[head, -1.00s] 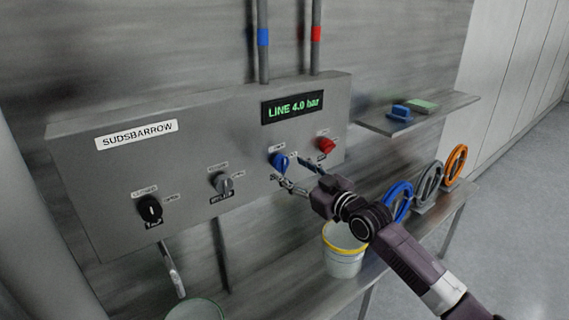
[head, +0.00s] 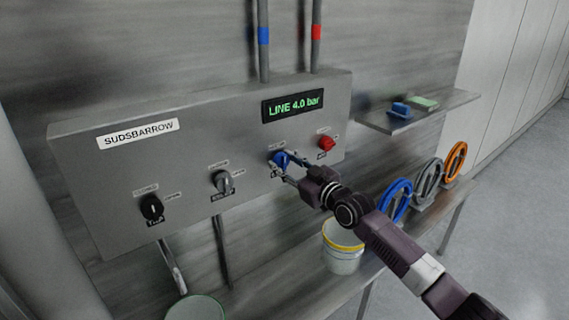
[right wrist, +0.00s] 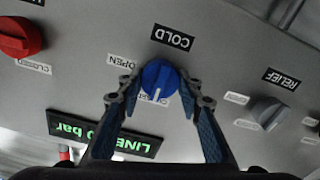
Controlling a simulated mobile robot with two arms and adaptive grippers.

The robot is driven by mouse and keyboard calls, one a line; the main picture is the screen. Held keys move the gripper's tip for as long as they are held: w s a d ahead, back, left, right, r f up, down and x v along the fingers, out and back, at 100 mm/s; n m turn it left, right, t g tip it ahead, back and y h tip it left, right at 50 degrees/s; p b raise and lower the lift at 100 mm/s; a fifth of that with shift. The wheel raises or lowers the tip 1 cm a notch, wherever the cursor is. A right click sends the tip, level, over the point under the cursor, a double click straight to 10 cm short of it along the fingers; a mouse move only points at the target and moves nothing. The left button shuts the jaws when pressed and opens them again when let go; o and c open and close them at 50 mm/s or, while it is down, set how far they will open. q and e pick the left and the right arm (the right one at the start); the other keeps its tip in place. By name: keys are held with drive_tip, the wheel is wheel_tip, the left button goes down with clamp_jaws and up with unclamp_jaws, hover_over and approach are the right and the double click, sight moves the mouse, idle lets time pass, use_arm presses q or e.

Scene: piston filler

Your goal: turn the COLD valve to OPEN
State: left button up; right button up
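The COLD valve is a blue knob (right wrist: 159,78) on the grey panel, seen upside down in the right wrist view under a black COLD label. Its white mark points down in that view, to a partly hidden label; the OPEN label (right wrist: 121,60) is to its left. The knob also shows in the head view (head: 279,159). My right gripper (right wrist: 160,88) is open, one fingertip on each side of the knob, with small gaps visible. In the head view my right gripper (head: 287,167) reaches the knob from the right. My left gripper is not in view.
A red knob (head: 326,143) sits close on the right of the blue one, and a grey RELIEF knob (head: 223,182) on its left. A black knob (head: 151,207) is farther left. The display (head: 293,105) reads LINE 4.0 bar. A bucket (head: 343,250) stands below my right arm.

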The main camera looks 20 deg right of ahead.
drive_tip(key=c, duration=0.3)
drive_tip(key=shift+c, duration=0.2)
drive_tip(key=m, duration=0.3)
drive_tip(key=shift+m+b, duration=0.3)
drive_tip(key=shift+m, duration=0.1)
drive_tip(key=m, duration=0.4)
drive_tip(key=shift+m, duration=0.3)
drive_tip(key=m, duration=0.4)
drive_tip(key=shift+p, duration=0.4)
drive_tip(key=shift+d+f+m+p, duration=0.1)
drive_tip(key=shift+m+p, duration=0.6)
drive_tip(key=shift+m, duration=2.1)
